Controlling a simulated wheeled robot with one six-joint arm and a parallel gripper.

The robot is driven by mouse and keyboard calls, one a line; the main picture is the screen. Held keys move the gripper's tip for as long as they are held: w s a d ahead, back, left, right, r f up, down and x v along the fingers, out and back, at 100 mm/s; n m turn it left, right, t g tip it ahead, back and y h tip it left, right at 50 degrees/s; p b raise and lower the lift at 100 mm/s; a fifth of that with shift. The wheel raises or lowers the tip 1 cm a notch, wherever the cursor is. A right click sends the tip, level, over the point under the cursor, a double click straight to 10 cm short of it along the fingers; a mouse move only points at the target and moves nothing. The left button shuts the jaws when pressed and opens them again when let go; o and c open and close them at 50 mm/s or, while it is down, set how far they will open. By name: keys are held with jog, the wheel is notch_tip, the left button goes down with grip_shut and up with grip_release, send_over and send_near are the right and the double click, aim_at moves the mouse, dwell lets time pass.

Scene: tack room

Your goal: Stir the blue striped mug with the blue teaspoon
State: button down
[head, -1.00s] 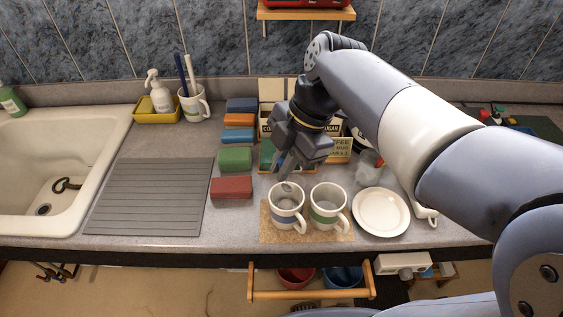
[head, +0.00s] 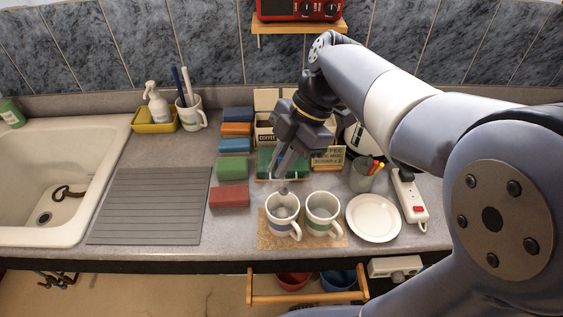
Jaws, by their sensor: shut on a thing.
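The blue striped mug (head: 283,229) is white with a blue band and stands upright on a tan mat (head: 267,240). Its handle points to the lower right. My gripper (head: 284,157) is above and behind this mug, pointing down. It is shut on the blue teaspoon (head: 281,178), whose handle is largely hidden between the fingers. The spoon hangs steeply, its lower end near the mug's far rim. I cannot tell whether that end is above the opening or just behind the rim. The mug's contents are not clear.
A green-banded mug (head: 322,226) stands close on the right, then a white plate (head: 373,218). Coloured blocks (head: 229,196) line the left, beside a grey drainboard (head: 150,205). A grey cup with pens (head: 363,176) and a power strip (head: 409,195) are on the right.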

jog(key=shift+r, duration=0.25)
